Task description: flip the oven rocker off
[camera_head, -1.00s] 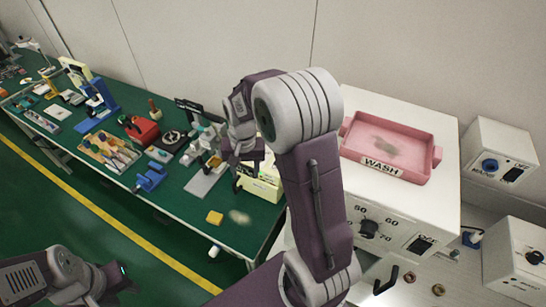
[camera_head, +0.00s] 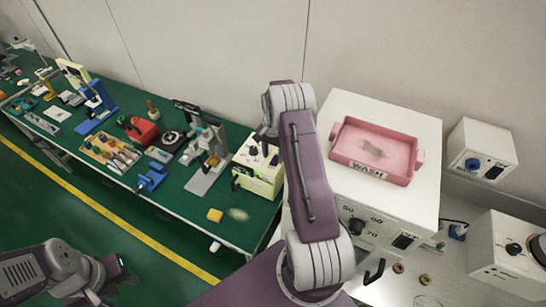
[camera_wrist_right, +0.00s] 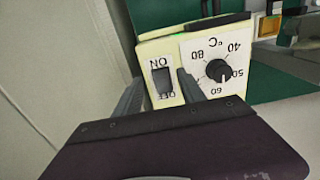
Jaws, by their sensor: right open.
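In the right wrist view, a pale yellow box (camera_wrist_right: 150,33) has a white panel with a dial marked in °C (camera_wrist_right: 218,71) and a black ON/OFF rocker (camera_wrist_right: 162,82). The panel appears upside down. My right gripper (camera_wrist_right: 158,90) is open, its fingers to either side of the rocker; contact cannot be told. In the head view this looks like the yellow box (camera_head: 257,180) on the green bench; the right gripper is mostly hidden by its arm. No oven label is readable. The rocker's position is unclear. My left gripper (camera_head: 112,285) is at lower left, away from the bench, its jaws unclear.
A large white box (camera_head: 425,160) with its own dial and rocker carries a pink WASH tray (camera_head: 345,160). Two smaller white control boxes stand to its right (camera_head: 483,135) (camera_head: 490,250).

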